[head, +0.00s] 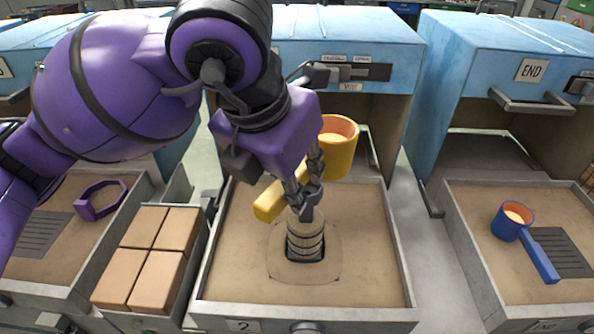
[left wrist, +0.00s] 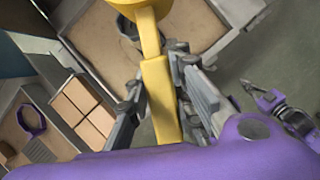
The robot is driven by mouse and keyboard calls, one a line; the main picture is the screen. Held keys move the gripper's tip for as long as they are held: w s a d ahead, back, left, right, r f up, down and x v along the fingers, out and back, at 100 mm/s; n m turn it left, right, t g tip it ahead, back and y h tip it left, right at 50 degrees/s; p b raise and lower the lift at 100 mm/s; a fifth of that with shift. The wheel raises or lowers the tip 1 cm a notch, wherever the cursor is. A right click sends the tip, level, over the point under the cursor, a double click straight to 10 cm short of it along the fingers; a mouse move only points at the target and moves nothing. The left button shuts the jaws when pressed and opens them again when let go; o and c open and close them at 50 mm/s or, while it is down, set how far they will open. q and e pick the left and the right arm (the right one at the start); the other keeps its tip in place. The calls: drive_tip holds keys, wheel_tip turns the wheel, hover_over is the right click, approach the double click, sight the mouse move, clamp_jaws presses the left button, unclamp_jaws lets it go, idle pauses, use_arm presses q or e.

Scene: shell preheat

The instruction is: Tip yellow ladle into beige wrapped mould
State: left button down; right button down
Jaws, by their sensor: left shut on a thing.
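The yellow ladle (head: 340,150) is held above the middle tray, its cup roughly upright with orange content showing inside. My left gripper (head: 305,198) is shut on its yellow handle; the handle also shows between the fingers in the left wrist view (left wrist: 158,90). The beige wrapped mould (head: 305,240) stands upright in a square opening in the middle tray. The gripper's fingertips appear just above the mould's top and partly cover it. The cup is behind and right of the mould in the head view. A purple and grey gripper, apparently my right (left wrist: 262,98), shows small in the left wrist view.
The middle tray (head: 360,312) has sandy floor and raised metal walls, with a blue cabinet (head: 350,40) behind. A blue ladle (head: 540,255) lies in the right tray. Beige blocks (head: 155,280) and a purple ring-shaped tool (head: 97,203) are at left.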

use_arm(q)
drive_tip(key=shift+w+f, duration=0.1)
drive_tip(key=shift+f, duration=0.4)
drive_tip(key=shift+f+b, duration=0.6)
drive_tip(key=g+h+b, duration=0.1)
drive_tip(key=h, duration=0.1)
drive_tip(key=f+n+g+h+b, duration=0.1)
drive_tip(key=h+b, duration=0.1)
drive_tip(key=g+h+b, duration=0.1)
drive_tip(key=h+b, duration=0.1)
drive_tip(key=h, duration=0.1)
drive_tip(key=shift+d+f+n+g, duration=0.1)
drive_tip(key=shift+f+n+g, duration=0.2)
drive_tip(key=shift+f+n, duration=0.1)
use_arm(e)
drive_tip(key=shift+g, duration=0.3)
drive_tip(key=f, duration=0.2)
drive_tip(key=s+f, duration=0.1)
drive_tip(key=a+f, duration=0.1)
drive_tip(key=f, duration=0.1)
drive_tip(key=shift+s+f, duration=0.25)
drive_tip(key=shift+f, duration=0.1)
